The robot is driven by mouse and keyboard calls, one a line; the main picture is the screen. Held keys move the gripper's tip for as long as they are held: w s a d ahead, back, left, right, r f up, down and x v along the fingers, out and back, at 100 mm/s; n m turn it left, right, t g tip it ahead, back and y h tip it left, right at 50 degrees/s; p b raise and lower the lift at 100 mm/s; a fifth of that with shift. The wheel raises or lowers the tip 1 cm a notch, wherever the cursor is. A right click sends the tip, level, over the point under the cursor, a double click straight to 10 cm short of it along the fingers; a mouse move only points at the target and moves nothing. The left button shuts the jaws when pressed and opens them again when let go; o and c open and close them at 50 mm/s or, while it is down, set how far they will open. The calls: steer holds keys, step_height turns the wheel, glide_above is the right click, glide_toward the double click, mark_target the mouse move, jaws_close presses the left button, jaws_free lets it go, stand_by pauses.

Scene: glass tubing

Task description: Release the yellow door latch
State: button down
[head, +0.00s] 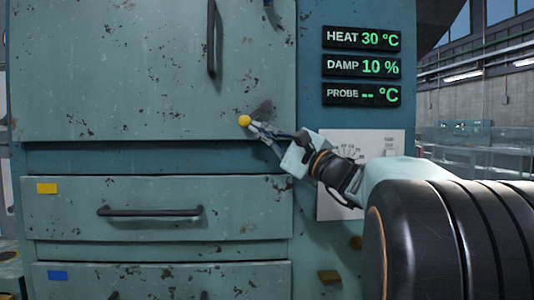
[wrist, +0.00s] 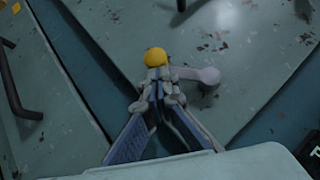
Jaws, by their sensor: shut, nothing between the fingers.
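The yellow latch knob (head: 244,120) is at the lower right of the big upper door (head: 110,70). In the wrist view the round yellow knob (wrist: 155,57) shows just beyond my fingertips, and a grey latch lever (wrist: 198,76) reaches to the right from behind them. My gripper (head: 256,128) is shut with nothing in it, its tips right beside the knob. In the wrist view my gripper (wrist: 158,80) hides part of the lever. I cannot tell whether the tips touch the knob or lever.
A dark vertical door handle (head: 212,38) stands out above the knob. Below are a drawer with a yellow label (head: 47,188) and a bar handle (head: 150,211), and another with a blue label (head: 57,275). Readout panels (head: 361,67) and a white dial plate (head: 345,145) are at right.

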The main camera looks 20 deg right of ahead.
mark_target(245, 119)
steer(key=shift+w+a+r+m+t+b, duration=0.15)
steer(key=shift+a+r+m+b, duration=0.15)
steer(key=shift+a+b, duration=0.4)
steer(key=shift+w+a+r+m+t+b, duration=0.2)
steer(key=shift+a+r+b, duration=0.25)
steer(key=shift+b, duration=0.3)
steer(key=shift+w+a+r, duration=0.1)
steer(key=shift+w+a, duration=0.05)
steer(key=shift+a, duration=0.2)
steer(key=shift+r, duration=0.3)
steer(key=shift+b, duration=0.3)
